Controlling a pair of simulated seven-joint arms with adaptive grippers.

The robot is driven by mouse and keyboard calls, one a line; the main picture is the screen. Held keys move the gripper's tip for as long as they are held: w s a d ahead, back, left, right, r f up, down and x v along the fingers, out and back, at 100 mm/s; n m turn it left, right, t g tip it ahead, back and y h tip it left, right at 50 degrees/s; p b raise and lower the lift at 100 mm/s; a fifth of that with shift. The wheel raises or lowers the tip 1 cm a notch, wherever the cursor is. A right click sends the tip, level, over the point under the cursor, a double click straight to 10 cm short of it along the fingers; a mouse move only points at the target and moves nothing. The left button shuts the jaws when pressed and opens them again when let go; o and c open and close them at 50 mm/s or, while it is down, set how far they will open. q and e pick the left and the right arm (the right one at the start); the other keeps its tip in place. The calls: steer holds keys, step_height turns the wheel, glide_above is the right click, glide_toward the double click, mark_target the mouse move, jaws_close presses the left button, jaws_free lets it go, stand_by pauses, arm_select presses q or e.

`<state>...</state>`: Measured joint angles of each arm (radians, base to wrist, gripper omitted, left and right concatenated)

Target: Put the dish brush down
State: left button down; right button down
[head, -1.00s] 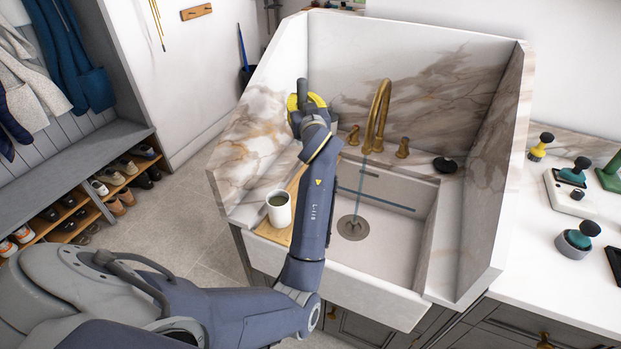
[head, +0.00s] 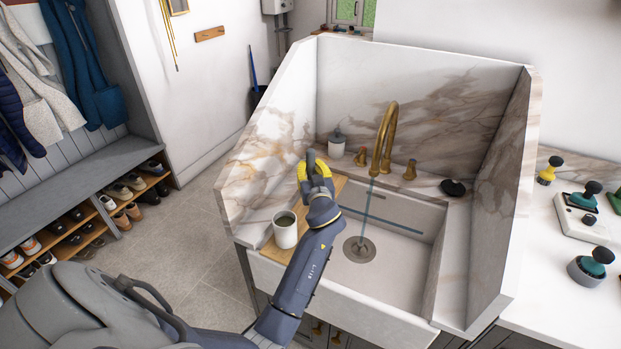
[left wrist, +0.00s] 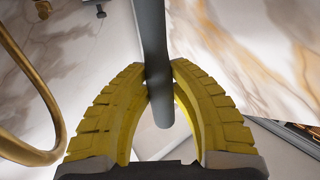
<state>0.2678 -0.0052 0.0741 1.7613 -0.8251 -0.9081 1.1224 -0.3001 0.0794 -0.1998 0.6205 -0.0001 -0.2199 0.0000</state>
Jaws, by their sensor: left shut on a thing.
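My left gripper (head: 316,170) has yellow padded fingers and is above the counter strip left of the sink. It is shut on the grey handle of the dish brush (head: 311,158). In the left wrist view the handle (left wrist: 151,45) passes between the two yellow fingers (left wrist: 158,85), its rounded end toward the camera. The brush head is not visible in either view. I cannot tell whether the brush touches anything below. My right gripper is not in view.
A white mug (head: 286,230) stands on a wooden board (head: 273,252) close to my left forearm. A brass tap (head: 384,135) rises behind the white sink (head: 405,270). A white pot with a dark top (head: 337,143) stands at the back. Marble walls enclose the sink.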

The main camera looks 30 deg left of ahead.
arm_select(q)
steer(key=shift+f, duration=2.2)
steer(key=c, duration=1.3)
jaws_free()
steer(key=shift+r, duration=0.15)
steer(key=shift+s+d, duration=0.15)
steer(key=shift+v, duration=3.55)
steer(key=shift+r, duration=0.1)
